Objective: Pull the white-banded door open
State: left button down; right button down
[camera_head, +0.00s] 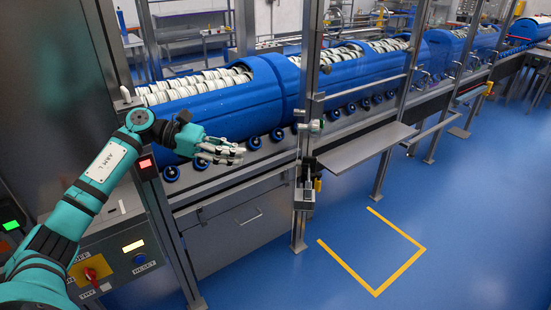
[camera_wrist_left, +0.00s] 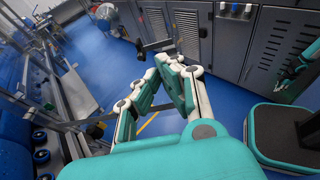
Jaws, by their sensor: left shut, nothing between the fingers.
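A tall steel-framed guard door with a clear pane stands in front of the blue tub line in the head view; its upright (camera_head: 306,80) carries a small pale fitting (camera_head: 310,127) and a dark latch block (camera_head: 305,195) lower down. I cannot make out for certain which door has the white band. My left gripper (camera_head: 240,152) is shut and empty, left of that upright and apart from it, in front of the blue tubs. In the left wrist view its fingers (camera_wrist_left: 168,62) meet at the tips with nothing between them.
Blue tubs (camera_head: 225,112) with white contents stand on a roller line. A control box (camera_head: 127,258) with a red knob is at lower left. A steel shelf (camera_head: 366,145) juts out at right. The blue floor with a yellow corner mark (camera_head: 376,293) is clear.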

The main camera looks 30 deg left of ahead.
pick_arm(q)
jog(key=r+p+x, duration=0.1)
jog(key=p+x, duration=0.5)
jog(key=x, duration=0.7)
jog(key=shift+w+d+p, duration=0.3)
jog(key=shift+d+p, duration=0.05)
jog(key=shift+d, duration=0.1)
jog(key=shift+r, duration=0.1)
